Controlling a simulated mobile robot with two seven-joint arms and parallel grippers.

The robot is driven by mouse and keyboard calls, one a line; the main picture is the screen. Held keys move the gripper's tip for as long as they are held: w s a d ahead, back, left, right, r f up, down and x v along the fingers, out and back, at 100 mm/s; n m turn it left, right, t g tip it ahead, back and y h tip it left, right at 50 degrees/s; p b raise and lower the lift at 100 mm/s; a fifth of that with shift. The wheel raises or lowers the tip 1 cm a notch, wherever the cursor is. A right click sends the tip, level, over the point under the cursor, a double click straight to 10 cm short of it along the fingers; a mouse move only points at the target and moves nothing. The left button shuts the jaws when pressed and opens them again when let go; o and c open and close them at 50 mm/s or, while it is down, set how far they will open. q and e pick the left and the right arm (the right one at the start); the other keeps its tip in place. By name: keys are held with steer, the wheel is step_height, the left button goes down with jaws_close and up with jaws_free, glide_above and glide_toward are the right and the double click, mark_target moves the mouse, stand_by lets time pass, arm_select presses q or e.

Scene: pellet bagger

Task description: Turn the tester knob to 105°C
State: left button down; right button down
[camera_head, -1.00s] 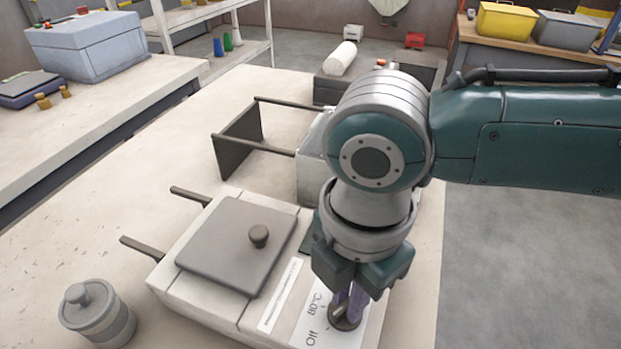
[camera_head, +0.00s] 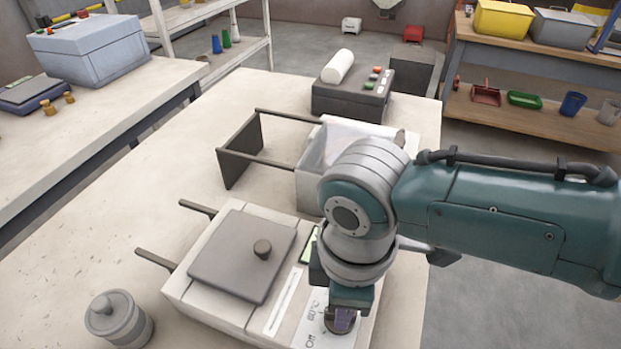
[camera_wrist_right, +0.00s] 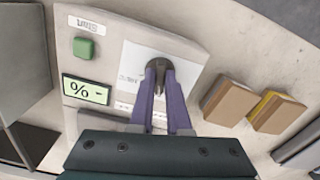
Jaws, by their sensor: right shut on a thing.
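The tester (camera_head: 225,310) is a pale box with a grey lid (camera_head: 240,255) and a round lid knob, at the near edge of the bench. Its dark round tester knob (camera_wrist_right: 159,65) sits on a white label panel with "Off" and a °C mark; the pointer's exact setting cannot be read. My right gripper (camera_head: 341,320) points down at the panel, its purple fingers shut on the tester knob. In the right wrist view both fingertips (camera_wrist_right: 159,82) press the knob's sides. My left gripper is not in view.
A green button (camera_wrist_right: 84,48) and a "%" display (camera_wrist_right: 87,90) are on the panel. A lidded grey jar (camera_head: 119,318) stands left of the tester. Two brown blocks lie beside the tester.

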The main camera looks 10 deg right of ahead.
steer(key=m+p, duration=0.1)
steer(key=m, duration=0.2)
steer(key=shift+s+a+r+m, duration=0.1)
steer(key=shift+m, duration=0.3)
steer(key=m+p, duration=0.1)
steer(key=m, duration=0.2)
steer(key=shift+m+p, duration=0.3)
steer(key=m+p, duration=0.1)
steer(key=m, duration=0.3)
steer(key=shift+a, duration=0.1)
steer(key=shift+m, duration=1.6)
steer(key=c, duration=0.9)
jaws_free()
